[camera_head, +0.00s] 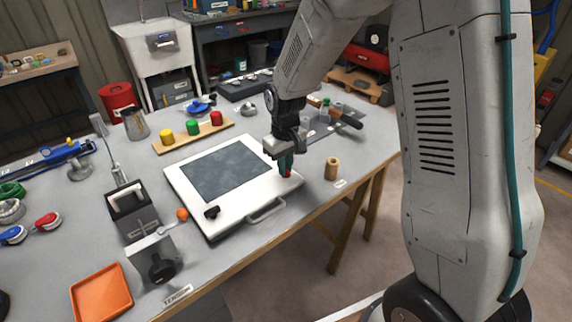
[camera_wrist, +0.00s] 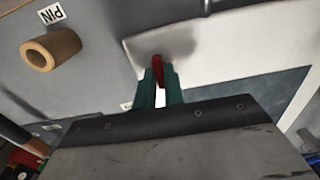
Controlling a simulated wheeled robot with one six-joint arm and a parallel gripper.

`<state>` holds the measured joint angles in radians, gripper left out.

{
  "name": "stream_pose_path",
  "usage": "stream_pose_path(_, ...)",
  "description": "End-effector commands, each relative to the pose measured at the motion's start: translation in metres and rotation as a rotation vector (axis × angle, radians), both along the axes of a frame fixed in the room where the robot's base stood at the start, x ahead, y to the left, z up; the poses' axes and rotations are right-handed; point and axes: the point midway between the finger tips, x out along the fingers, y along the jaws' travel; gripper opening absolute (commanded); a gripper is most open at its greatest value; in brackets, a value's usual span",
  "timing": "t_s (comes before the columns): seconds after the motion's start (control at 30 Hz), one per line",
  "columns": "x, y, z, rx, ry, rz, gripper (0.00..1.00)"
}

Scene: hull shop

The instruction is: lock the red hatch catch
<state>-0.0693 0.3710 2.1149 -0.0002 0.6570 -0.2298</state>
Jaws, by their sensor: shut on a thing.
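The red hatch catch (camera_wrist: 157,68) shows between the green fingertips of my gripper (camera_wrist: 160,82) in the wrist view. My gripper is shut on it. In the head view my gripper (camera_head: 286,166) points down at the right corner of the white hatch panel (camera_head: 235,205), and a bit of the red catch (camera_head: 287,173) shows at its tips. The hatch has a dark grey window (camera_head: 226,168) and a bar handle (camera_head: 266,211) on its front edge. A black catch (camera_head: 211,212) sits at its front left corner. The fingers hide much of the red catch, so its exact angle is unclear.
A tan cylinder (camera_head: 332,168) stands right of the hatch, near the table edge. A lever with an orange knob (camera_head: 182,214) stands close on the left. Yellow, green and red buttons (camera_head: 192,127) stand on a board behind. An orange tray (camera_head: 101,293) lies front left.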

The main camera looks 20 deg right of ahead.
Motion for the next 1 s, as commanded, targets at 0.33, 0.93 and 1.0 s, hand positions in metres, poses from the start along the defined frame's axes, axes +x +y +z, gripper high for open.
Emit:
stream_pose_path(0.33, 0.004, 0.000, 0.002, 0.002, -0.012, -0.002, 0.25)
stream_pose_path(0.93, 0.003, 0.000, 0.039, 0.000, -0.008, -0.001, 0.33)
stream_pose_path(1.0, 0.003, 0.000, 0.051, 0.001, -0.010, -0.001, 0.33)
